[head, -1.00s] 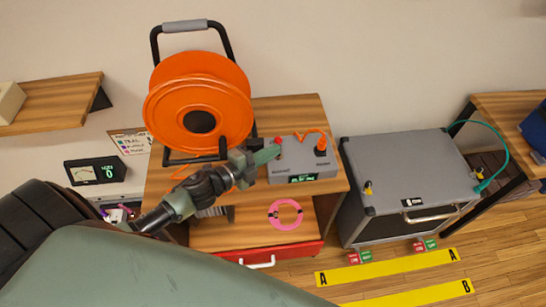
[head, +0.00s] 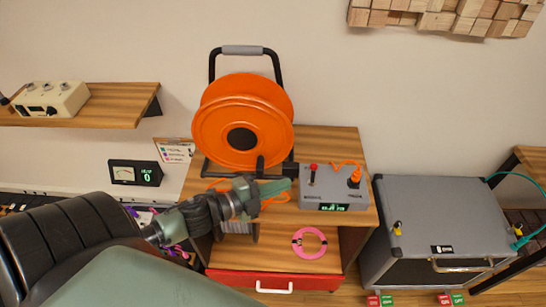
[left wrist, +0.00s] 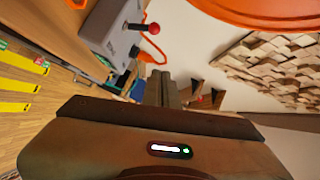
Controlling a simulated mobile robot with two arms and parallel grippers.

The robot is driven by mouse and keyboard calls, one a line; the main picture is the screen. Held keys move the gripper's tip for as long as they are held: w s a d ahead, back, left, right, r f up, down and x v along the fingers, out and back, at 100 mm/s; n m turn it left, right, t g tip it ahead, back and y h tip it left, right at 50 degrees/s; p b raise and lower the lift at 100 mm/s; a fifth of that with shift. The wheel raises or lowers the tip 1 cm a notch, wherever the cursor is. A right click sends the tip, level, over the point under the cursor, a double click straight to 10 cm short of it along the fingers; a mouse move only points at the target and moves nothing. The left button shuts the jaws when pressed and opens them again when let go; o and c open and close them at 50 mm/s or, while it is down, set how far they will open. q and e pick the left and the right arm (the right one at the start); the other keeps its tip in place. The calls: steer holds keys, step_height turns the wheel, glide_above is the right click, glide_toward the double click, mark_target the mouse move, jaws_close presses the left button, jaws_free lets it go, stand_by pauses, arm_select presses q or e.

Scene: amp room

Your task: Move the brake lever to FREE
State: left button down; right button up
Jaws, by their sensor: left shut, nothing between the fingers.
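A lever with a red ball knob (head: 313,167) stands up from the left part of a grey box (head: 346,188) with a lit green display; the box's labels are too small to read. The knob also shows in the left wrist view (left wrist: 154,28). An orange cable reel (head: 240,120) in a black frame stands left of the box. A short black upright piece (head: 261,164) is at its front right. My left gripper (head: 286,188) is shut and empty, in front of the reel, left of the lever and apart from it. Its closed fingers (left wrist: 165,92) show in the left wrist view. My right gripper is out of view.
The wooden bench (head: 345,147) holds reel and box; a pink cable coil (head: 309,243) lies on its lower shelf above a red drawer (head: 275,283). A grey cabinet (head: 443,215) stands to the right. A meter (head: 134,173) is at left. Space above the box is clear.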

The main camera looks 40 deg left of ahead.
arm_select(q)
steer(key=shift+r+v, duration=0.25)
steer(key=shift+v, duration=0.95)
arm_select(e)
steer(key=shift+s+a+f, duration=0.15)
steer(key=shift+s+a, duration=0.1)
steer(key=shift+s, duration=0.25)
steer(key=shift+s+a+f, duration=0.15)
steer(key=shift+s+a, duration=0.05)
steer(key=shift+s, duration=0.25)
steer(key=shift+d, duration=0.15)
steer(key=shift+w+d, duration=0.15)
